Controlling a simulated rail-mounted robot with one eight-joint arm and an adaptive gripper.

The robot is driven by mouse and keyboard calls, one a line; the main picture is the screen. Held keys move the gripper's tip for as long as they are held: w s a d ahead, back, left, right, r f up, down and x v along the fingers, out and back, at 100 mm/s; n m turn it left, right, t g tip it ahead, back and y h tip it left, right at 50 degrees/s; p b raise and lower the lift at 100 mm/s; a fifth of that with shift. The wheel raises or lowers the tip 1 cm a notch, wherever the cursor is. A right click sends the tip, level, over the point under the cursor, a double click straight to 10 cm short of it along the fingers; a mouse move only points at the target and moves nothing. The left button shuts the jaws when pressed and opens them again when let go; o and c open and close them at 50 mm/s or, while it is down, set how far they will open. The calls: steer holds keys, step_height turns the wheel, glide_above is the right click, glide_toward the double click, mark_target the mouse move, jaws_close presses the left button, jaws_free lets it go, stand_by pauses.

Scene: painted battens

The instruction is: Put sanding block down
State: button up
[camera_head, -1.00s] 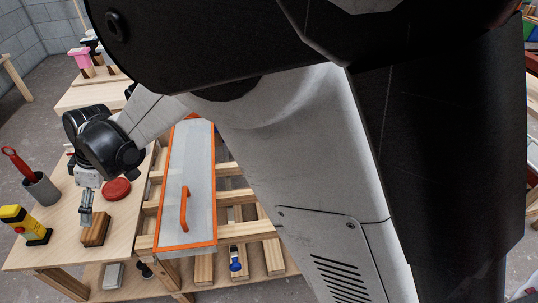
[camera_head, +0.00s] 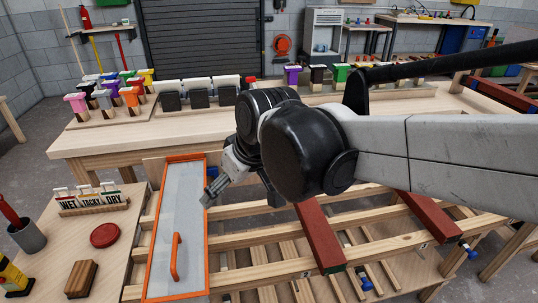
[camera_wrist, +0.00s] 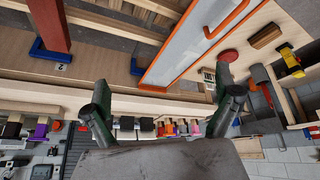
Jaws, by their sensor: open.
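The sanding block (camera_head: 81,279), a brown wooden block, lies flat on the light wooden side table at the lower left of the head view. It also shows at the upper right of the wrist view (camera_wrist: 265,36). My gripper (camera_head: 210,194) is open and empty, above the right edge of the orange-rimmed grey tray, well to the right of the block and farther back. In the wrist view its two fingers (camera_wrist: 163,90) stand apart with nothing between them.
A red round lid (camera_head: 105,235) and a WET/TACKY/DRY rack (camera_head: 90,200) share the side table. The orange-rimmed tray (camera_head: 190,220) with its orange handle lies beside it. Red battens (camera_head: 320,238) rest on slatted rails to the right.

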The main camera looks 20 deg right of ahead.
steer(key=s+d+f+m+t+h, duration=0.2)
steer(key=s+d+m, duration=0.4)
steer(key=s+d, duration=0.5)
steer(key=d, duration=0.3)
steer(key=shift+d+f+h, duration=0.15)
steer(key=shift+d+h, duration=0.05)
steer(key=shift+h, duration=0.1)
step_height(320, 180, up, 10)
steer(key=p, duration=0.9)
steer(key=shift+f+p, duration=0.2)
steer(key=shift+p, duration=0.15)
steer(key=shift+o, duration=0.3)
